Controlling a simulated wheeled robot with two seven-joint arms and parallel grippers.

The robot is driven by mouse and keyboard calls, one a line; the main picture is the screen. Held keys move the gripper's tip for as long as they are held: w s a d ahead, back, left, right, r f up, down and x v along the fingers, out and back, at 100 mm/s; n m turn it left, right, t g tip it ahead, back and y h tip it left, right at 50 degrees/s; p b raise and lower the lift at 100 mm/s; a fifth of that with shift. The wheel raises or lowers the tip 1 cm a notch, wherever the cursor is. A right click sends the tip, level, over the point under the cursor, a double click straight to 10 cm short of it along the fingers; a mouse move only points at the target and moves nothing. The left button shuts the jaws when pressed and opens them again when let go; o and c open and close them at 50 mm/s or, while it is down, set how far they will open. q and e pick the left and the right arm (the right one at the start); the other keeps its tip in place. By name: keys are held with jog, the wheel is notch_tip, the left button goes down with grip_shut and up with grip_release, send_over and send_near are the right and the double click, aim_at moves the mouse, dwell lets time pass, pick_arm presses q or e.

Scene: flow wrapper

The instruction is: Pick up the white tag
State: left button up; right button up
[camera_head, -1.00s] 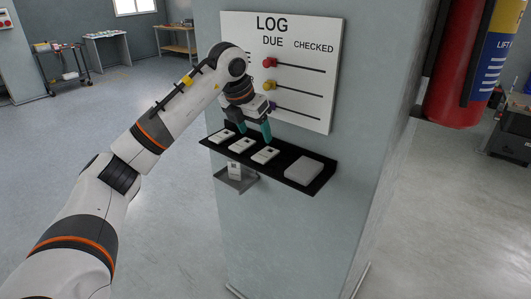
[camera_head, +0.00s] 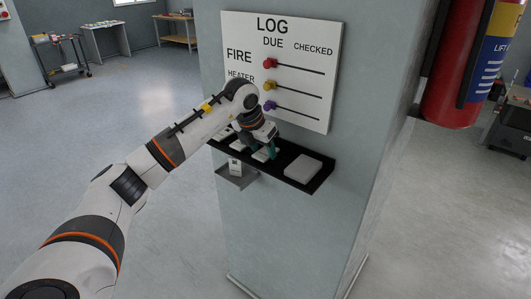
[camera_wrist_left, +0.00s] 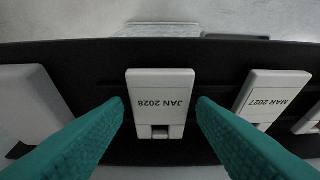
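A white tag (camera_wrist_left: 160,95) marked JAN 2028 lies on the black shelf (camera_wrist_left: 90,60). In the head view this tag (camera_head: 260,156) is partly covered by my gripper. My left gripper (camera_head: 270,154) is just above it, pointing down. In the left wrist view its teal fingers (camera_wrist_left: 160,112) stand open, one on each side of the tag's lower end, with gaps showing. Another white tag (camera_wrist_left: 272,93), marked MAR 2027, lies to the right there. My right gripper is not in view.
A thick white block (camera_head: 303,167) sits at the shelf's right end. A small grey tray (camera_head: 238,181) below the shelf holds a white card (camera_head: 235,167) with a dark code. The LOG board (camera_head: 310,60) with red, yellow and purple knobs hangs above, close to my wrist.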

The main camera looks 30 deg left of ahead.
aim_at(260, 155)
pick_arm(q)
jog(key=c, duration=0.6)
jog(key=shift+c, duration=0.3)
jog(key=shift+s+r+b, duration=0.15)
jog(key=shift+r+b, duration=0.1)
jog(key=shift+b, duration=0.4)
jog(key=r+b, duration=0.2)
jog(key=r, duration=0.4)
jog(key=shift+s+r, duration=0.2)
jog(key=s+a+b, duration=0.1)
jog(key=s+b, duration=0.6)
jog(key=s, duration=1.2)
jog(key=shift+s+a+b, duration=0.15)
jog(key=shift+a+b, duration=0.15)
